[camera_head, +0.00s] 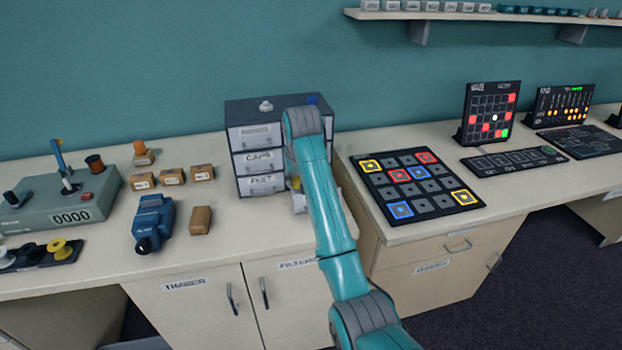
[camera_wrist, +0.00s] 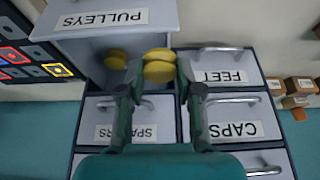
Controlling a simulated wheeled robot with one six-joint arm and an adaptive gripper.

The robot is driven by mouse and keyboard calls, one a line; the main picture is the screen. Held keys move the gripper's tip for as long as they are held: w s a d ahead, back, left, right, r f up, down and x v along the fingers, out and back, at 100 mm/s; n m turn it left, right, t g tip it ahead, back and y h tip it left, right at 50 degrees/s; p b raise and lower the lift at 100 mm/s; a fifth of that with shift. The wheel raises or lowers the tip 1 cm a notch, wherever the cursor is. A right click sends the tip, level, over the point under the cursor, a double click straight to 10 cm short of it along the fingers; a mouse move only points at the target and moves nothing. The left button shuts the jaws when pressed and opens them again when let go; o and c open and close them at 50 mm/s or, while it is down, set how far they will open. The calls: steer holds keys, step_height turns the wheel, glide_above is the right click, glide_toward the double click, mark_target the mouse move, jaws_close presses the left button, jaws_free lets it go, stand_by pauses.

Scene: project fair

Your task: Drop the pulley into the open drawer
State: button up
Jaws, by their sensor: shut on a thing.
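My gripper (camera_wrist: 160,66) is shut on a yellow pulley (camera_wrist: 159,72), held between its two fingertips. The open drawer (camera_wrist: 110,40) is labelled PULLEYS and lies just beyond the fingertips in the wrist view. In the head view the open drawer (camera_head: 300,203) sticks out at the cabinet's lower right, mostly hidden by my arm, which also hides my gripper.
The grey drawer cabinet (camera_head: 258,140) has other closed drawers labelled CAPS (camera_wrist: 237,129) and FEET (camera_wrist: 228,76). A game board (camera_head: 415,185) lies to its right. A blue tool (camera_head: 153,222) and several brown blocks (camera_head: 200,220) stand to its left. A black holder (camera_head: 40,256) bears a yellow spool.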

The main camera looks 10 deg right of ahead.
steer(key=w+d+f, duration=0.1)
steer(key=w+d, duration=0.1)
steer(key=shift+w+d+f, duration=0.1)
steer(key=shift+d+f, duration=0.25)
steer(key=shift+f, duration=0.05)
steer(key=shift+w+d+f, duration=0.85)
steer(key=shift+d+f, duration=0.3)
steer(key=shift+f, duration=0.6)
steer(key=o, duration=0.7)
steer(key=shift+o, duration=0.2)
